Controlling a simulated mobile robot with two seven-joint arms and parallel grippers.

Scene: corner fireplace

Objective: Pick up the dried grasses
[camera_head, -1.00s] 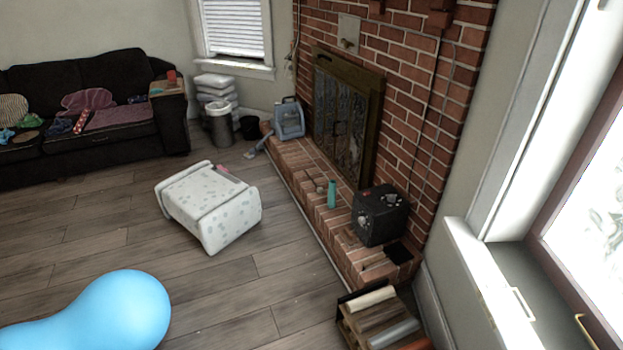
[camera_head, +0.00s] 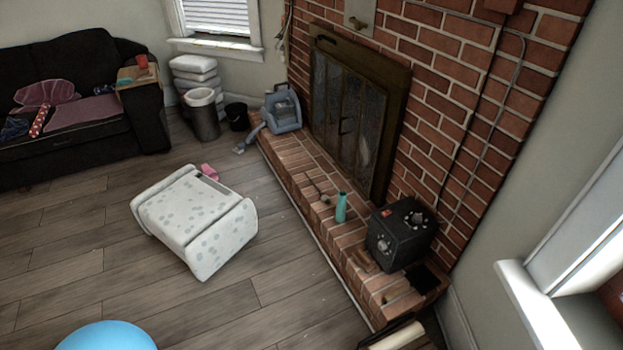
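I cannot clearly make out dried grasses. A thin brownish thing (camera_head: 318,187) lies on the brick hearth (camera_head: 290,158), too small to identify for sure. A teal vase (camera_head: 341,207) stands upright on the hearth beside it, with nothing clearly showing above its rim. Neither of my grippers is in view.
A black box with knobs (camera_head: 401,233) stands on the hearth, right of the vase. A white spotted ottoman (camera_head: 195,222) stands on the wood floor, left of the hearth. A blue ball (camera_head: 107,337) is at the bottom edge. A strip of floor (camera_head: 285,255) between ottoman and hearth is clear.

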